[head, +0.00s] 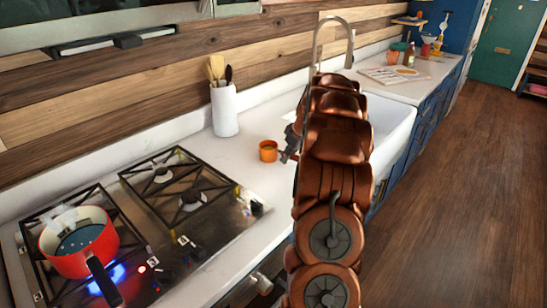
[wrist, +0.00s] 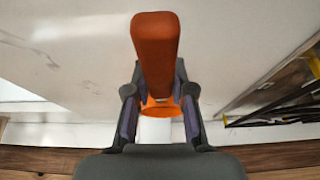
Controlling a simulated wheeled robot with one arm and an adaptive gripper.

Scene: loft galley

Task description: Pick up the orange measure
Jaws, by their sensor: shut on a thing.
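The orange measure (head: 268,151) is a small cup on or just above the white counter, between the utensil crock and the sink; I cannot tell whether it touches the counter. My gripper (head: 287,155) is at its right side in the head view, partly hidden by my arm. In the wrist view an orange part of the measure (wrist: 155,50) lies between the two fingers of my gripper (wrist: 160,92), and they are shut on it. An orange curved edge shows lower between the fingers.
A gas stove (head: 190,205) stands left, with a red pan (head: 68,262) over a blue flame. A white crock (head: 225,110) with utensils stands behind the measure. The sink (head: 390,125) and tap (head: 316,45) are to the right. Bare counter (head: 245,178) lies in front of the measure.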

